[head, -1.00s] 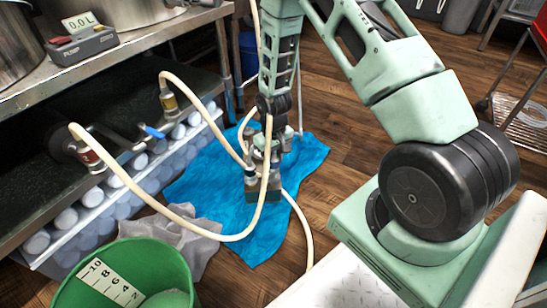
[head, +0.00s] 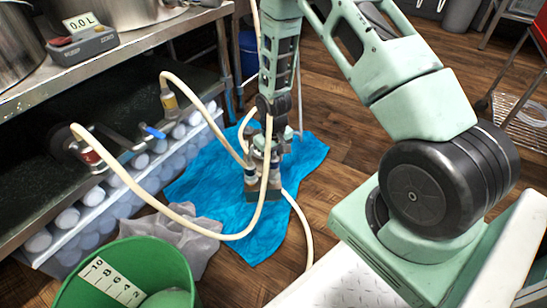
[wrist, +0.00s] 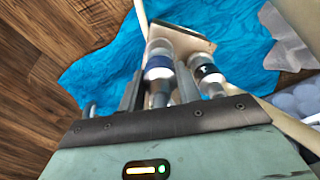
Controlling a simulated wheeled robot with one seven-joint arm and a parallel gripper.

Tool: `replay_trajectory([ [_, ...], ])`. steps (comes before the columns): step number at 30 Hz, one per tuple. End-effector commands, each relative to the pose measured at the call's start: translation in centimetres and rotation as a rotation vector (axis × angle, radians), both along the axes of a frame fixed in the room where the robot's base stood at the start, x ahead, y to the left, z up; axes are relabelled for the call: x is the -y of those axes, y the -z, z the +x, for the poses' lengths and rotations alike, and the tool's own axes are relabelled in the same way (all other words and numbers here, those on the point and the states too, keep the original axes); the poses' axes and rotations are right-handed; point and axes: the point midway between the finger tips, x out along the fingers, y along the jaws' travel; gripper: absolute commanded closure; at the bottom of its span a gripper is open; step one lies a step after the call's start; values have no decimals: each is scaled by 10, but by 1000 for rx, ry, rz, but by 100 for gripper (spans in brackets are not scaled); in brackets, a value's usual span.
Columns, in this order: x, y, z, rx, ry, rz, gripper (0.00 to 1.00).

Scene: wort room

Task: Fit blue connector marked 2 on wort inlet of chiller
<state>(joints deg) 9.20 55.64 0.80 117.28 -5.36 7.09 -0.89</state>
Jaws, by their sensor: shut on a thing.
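The chiller (head: 262,194), a small brown-grey block, stands on the blue cloth; its face also shows in the wrist view (wrist: 188,40). My gripper (wrist: 159,88) points down at it, its fingers either side of the blue-banded connector (wrist: 158,68). The gripper is shut on this connector, whose far end meets the chiller's face. I cannot tell whether it is fully seated, and its number is not readable. A black-banded connector (wrist: 207,73) with a pale mark stands beside it at the chiller. In the head view my gripper (head: 263,160) partly hides both connectors.
Cream hoses (head: 222,237) loop around the chiller and across the front. A yellow-banded connector (head: 169,101) and a red-banded one (head: 89,155) are at the bench on the left. A green bucket (head: 125,247) and grey cloth (head: 184,241) lie at the front left. Wood floor right of the cloth is clear.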

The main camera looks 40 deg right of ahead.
Motion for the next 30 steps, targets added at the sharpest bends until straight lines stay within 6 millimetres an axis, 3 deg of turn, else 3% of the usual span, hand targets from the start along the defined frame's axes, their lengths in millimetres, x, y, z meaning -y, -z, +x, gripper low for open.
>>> replay_trajectory([
  [30,0,20,0,0,0,0,93],
])
